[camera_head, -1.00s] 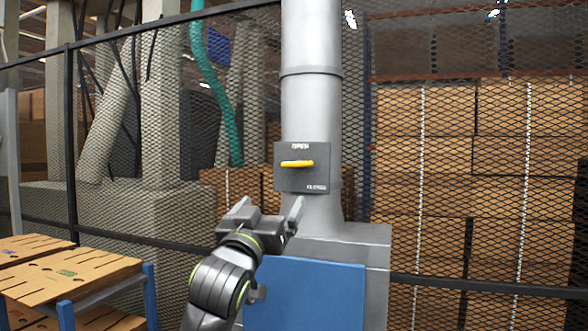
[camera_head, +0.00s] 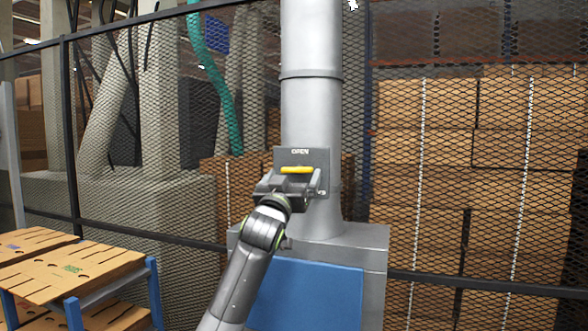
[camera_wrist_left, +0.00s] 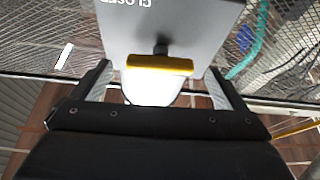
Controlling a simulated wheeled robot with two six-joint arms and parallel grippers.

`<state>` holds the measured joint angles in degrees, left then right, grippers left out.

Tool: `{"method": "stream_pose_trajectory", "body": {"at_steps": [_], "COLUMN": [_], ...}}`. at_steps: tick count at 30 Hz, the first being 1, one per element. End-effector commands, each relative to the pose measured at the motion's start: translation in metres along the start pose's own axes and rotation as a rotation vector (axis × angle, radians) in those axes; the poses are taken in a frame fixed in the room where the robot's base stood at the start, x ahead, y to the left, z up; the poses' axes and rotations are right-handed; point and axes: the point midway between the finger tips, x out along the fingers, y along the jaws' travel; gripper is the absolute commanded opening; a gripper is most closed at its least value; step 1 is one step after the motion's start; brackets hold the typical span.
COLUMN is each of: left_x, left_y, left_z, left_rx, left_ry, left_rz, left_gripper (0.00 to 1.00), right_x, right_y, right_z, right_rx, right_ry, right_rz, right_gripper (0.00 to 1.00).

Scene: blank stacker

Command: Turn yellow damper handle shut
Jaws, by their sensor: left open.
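The yellow damper handle (camera_head: 297,170) lies horizontal on a dark grey plate (camera_head: 318,157) fixed to the grey vertical duct. The plate reads OPEN at its top; its lower part is partly hidden by my gripper. My left gripper (camera_head: 289,181) is open just below and in front of the handle. In the left wrist view the handle (camera_wrist_left: 160,65) lies crosswise between my two spread fingers (camera_wrist_left: 160,86), a little beyond them, with clear gaps on both sides. The word CLOSED shows on the plate (camera_wrist_left: 190,25), cut off by the frame edge. My right gripper is not in view.
The duct (camera_head: 311,110) rises from a grey cabinet with a blue front panel (camera_head: 308,293). A mesh fence (camera_head: 180,238) runs behind, with stacked cartons (camera_head: 425,155) beyond it. A blue-framed rack of cardboard blanks (camera_head: 85,270) stands at the lower left.

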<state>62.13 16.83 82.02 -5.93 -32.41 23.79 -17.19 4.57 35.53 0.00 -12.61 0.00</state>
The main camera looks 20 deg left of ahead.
Motion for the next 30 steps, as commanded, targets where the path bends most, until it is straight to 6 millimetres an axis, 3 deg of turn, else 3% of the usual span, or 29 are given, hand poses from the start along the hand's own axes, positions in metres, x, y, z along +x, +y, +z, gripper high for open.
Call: {"method": "stream_pose_trajectory", "body": {"at_steps": [6,16,26,30], "left_x": [0.0133,0.0148,0.0146,0.0150], "left_y": [0.0002,0.0001,0.0001,-0.0003], "left_z": [-0.0005,0.0006,0.0006,0.0002], "left_rx": [0.001,0.001,0.001,0.014], "left_ry": [0.000,0.000,0.000,-0.001], "left_rz": [0.000,0.000,0.000,0.006], "left_gripper": [0.95,0.95,0.51,0.50], "right_x": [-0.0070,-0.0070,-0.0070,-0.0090], "right_y": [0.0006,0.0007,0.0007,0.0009], "right_z": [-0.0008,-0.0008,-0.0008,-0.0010], "right_rx": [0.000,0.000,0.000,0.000], "right_ry": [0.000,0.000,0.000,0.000], "right_rz": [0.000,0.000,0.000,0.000], "right_gripper": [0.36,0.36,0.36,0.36]}}
